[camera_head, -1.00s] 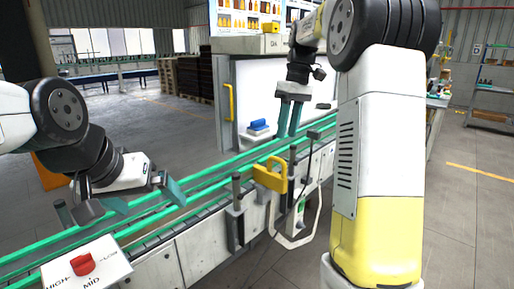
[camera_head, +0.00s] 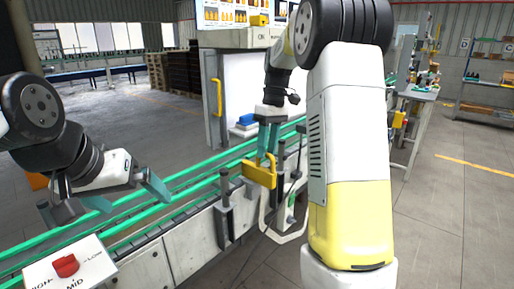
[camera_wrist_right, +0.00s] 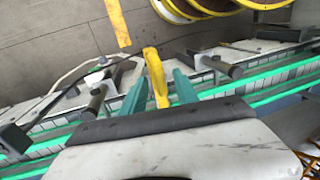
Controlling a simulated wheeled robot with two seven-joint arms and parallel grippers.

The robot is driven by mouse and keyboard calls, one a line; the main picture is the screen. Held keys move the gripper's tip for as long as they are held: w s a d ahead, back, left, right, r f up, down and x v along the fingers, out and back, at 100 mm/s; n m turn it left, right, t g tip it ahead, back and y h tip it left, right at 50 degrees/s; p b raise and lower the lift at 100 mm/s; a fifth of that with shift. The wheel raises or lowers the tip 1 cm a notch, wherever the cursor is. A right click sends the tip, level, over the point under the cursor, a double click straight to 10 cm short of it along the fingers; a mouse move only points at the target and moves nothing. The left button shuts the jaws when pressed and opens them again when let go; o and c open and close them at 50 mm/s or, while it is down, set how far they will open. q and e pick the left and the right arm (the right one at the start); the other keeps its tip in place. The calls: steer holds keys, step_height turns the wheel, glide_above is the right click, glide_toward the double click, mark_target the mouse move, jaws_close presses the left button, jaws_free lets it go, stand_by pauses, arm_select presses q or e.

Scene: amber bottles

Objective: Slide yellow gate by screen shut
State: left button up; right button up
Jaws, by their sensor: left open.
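The yellow gate (camera_head: 258,175) sits at the near rail of the green-edged conveyor, in front of the white panel. My right gripper (camera_head: 268,147) is above it with its teal fingers pointing down at its upright handle. In the right wrist view the gate's yellow handle (camera_wrist_right: 156,78) stands between the two fingers of my right gripper (camera_wrist_right: 163,74); the fingers look apart, with a gap on the right side. My left gripper (camera_head: 130,197) is open and empty over the conveyor at the left.
A white control box with a red knob (camera_head: 66,265) stands at the front left. Dark posts (camera_head: 224,188) rise along the conveyor's near side. A blue-topped block (camera_head: 246,121) is beyond the conveyor. A yellow handle (camera_head: 217,97) is on the cabinet frame.

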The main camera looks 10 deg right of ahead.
jaws_close()
stand_by(1.4)
